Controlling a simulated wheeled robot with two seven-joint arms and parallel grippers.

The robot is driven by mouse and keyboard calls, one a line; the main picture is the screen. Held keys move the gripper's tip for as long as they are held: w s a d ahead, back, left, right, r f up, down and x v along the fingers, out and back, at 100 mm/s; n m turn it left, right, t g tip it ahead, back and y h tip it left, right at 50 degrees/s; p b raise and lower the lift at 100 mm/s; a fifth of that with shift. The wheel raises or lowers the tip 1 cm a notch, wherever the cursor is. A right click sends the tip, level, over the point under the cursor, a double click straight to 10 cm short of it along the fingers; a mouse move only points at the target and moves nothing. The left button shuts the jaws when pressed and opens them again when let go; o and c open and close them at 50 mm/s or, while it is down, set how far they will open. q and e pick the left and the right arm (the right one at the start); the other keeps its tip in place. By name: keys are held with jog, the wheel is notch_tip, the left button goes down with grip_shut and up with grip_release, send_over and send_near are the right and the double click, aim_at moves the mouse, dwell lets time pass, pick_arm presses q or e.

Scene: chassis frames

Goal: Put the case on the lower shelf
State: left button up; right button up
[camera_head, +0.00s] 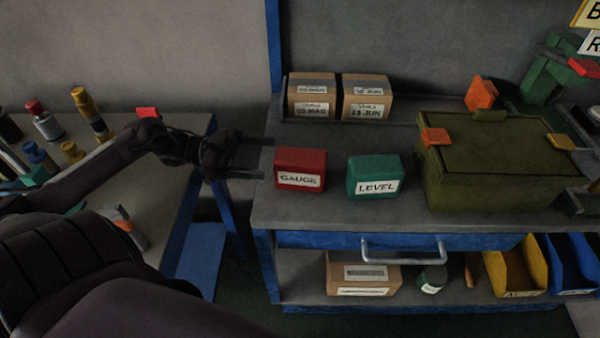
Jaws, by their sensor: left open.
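A red case marked GAUGE (300,169) stands upright on the bench top, left of centre. A green case marked LEVEL (374,176) stands to its right, with a gap between them. The lower shelf (300,268) is below the bench top, behind a metal handle (404,251). My left gripper (268,158) is open and empty, its two fingers pointing right at the left side of the red case, apart from it. A dark pronged part (580,203) at the right edge may be my right gripper; I cannot tell.
The lower shelf holds a cardboard box (363,279), a dark jar (431,279), a yellow bin (516,270) and a blue bin (574,264). An olive crate (484,190) fills the bench's right. Two cardboard boxes (312,97) (366,98) stand behind. A cluttered table (150,190) is left.

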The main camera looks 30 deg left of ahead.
aim_at(293, 155)
pick_arm(q)
jog(key=shift+f, duration=0.5)
jog(key=shift+w+d, duration=0.15)
jog(key=x, duration=0.4)
jog(key=r+p+x, duration=0.1)
jog(key=x, duration=0.2)
jog(key=shift+w, duration=0.2)
jog(key=shift+w+d, duration=0.1)
jog(key=shift+d, duration=0.05)
jog(key=c, duration=1.3)
pick_arm(e)
jog(key=shift+s+d+r, duration=0.1)
jog(key=shift+s+r, duration=0.05)
jog(key=shift+r, duration=0.05)
